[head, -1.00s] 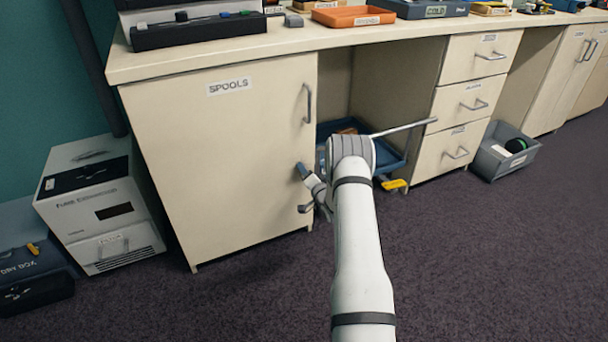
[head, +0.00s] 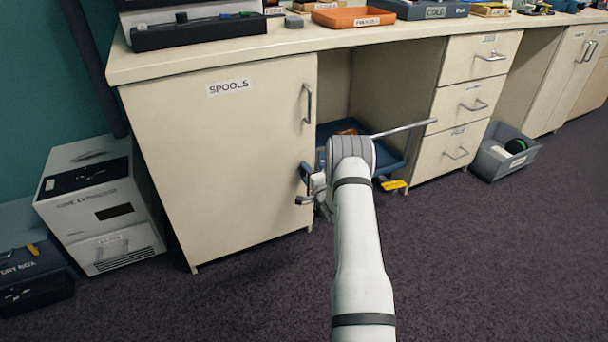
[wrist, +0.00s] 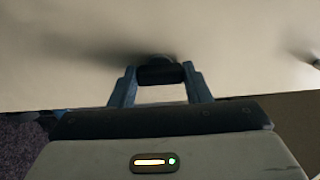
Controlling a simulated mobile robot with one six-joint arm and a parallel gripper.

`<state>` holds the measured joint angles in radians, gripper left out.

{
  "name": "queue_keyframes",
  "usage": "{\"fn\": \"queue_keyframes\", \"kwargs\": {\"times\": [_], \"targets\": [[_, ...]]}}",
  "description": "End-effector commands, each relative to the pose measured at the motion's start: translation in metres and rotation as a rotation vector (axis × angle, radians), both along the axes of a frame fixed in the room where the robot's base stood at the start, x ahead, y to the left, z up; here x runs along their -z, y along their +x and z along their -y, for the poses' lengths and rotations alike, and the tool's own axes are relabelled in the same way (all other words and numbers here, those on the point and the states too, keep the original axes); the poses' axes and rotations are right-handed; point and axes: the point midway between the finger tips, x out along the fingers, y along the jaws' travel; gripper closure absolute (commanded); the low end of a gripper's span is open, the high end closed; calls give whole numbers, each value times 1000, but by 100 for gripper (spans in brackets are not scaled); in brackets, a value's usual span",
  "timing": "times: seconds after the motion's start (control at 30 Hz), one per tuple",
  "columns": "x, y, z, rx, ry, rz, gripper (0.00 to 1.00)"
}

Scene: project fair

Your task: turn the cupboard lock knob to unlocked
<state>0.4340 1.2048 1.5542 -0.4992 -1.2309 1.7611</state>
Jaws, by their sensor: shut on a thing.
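The cupboard door labelled SPOOLS (head: 215,155) is closed. Its lock knob shows in the wrist view as a dark bar (wrist: 161,75) on a round base against the door face. My gripper (wrist: 160,70) has one finger at each end of the bar and is shut on it. In the head view my gripper (head: 303,185) is at the door's right edge, well below the vertical bar handle (head: 308,103). There the gripper and wrist hide the knob, and I cannot read any lock marking.
The worktop (head: 250,50) with trays on it runs above the cupboard. A blue bin (head: 390,165) sits in the open bay to the right, behind my arm. A grey bin (head: 500,160) and a white boxy machine (head: 95,205) stand on the floor. The carpet in front is clear.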

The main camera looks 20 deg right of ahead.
Motion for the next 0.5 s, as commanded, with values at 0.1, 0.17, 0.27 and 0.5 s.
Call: {"fn": "queue_keyframes", "kwargs": {"times": [0.1, 0.17, 0.27, 0.5], "targets": [[0, 0, 0, 1, 6, 1, 79], [0, 0, 0, 1, 7, 1, 79], [0, 0, 0, 1, 6, 1, 79], [0, 0, 1, 2, 6, 1, 47]]}}
